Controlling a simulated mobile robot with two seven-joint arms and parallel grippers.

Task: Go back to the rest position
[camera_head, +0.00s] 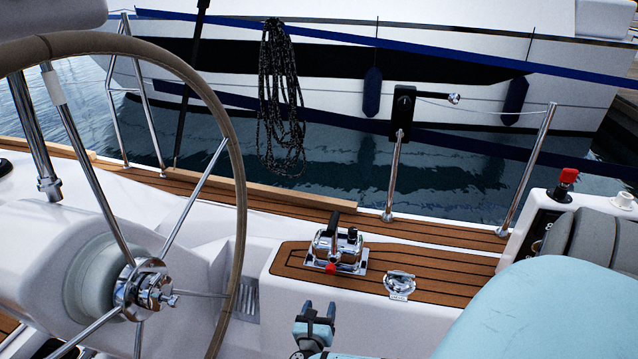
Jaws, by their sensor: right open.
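My right gripper (319,310) shows at the bottom middle of the head view, with its two dark fingers pointing up and apart. It is open, and nothing shows between the fingers. It is in front of the white side of the console, below the chrome winch lever unit (338,250) with its red knob. No contact with the console can be made out. My left gripper is not in view.
A large steering wheel (241,200) with a chrome hub stands at the left. A teak-topped console (440,268) carries a round chrome fitting (399,284). Chrome rail posts (394,175) and a hanging rope coil (280,100) line the far edge. Water and another boat lie beyond.

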